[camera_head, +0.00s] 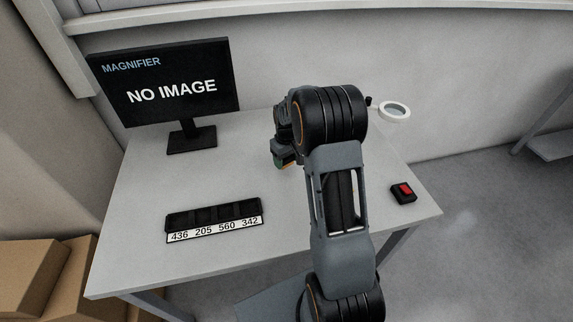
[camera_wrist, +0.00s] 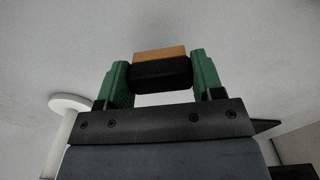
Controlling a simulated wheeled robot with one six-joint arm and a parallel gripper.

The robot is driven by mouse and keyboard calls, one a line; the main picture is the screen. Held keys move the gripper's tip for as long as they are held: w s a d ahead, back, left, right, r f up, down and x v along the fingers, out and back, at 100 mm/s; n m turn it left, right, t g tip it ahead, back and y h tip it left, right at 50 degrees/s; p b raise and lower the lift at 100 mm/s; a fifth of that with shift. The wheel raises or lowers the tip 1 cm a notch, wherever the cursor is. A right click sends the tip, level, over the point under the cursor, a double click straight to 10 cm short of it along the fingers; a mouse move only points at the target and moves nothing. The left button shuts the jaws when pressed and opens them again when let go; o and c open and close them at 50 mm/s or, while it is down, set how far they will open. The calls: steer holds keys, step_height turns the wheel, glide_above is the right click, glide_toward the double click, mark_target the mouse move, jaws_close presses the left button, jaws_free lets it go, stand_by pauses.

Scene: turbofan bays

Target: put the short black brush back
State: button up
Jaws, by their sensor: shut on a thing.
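My gripper (camera_wrist: 159,64) has green fingers and is shut on a short black block with a tan strip along one side. This looks like the short black brush (camera_wrist: 162,76), held crosswise between the fingertips. In the head view my gripper (camera_head: 286,160) is over the back middle of the table, mostly hidden by my own arm. The held thing is hardly visible there.
A black tray (camera_head: 172,222) with several compartments, labelled 436, 205, 560 and 342, lies at the table's front left. A monitor (camera_head: 165,85) stands at the back left. A red-topped switch box (camera_head: 403,193) is at the right. A white ring (camera_head: 395,112) is at the back right.

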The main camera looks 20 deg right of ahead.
mark_target(286, 165)
steer(key=shift+w+f, duration=0.1)
steer(key=shift+f, duration=1.55)
steer(key=shift+f, duration=0.1)
steer(key=shift+f, duration=0.1)
steer(key=o, duration=0.9)
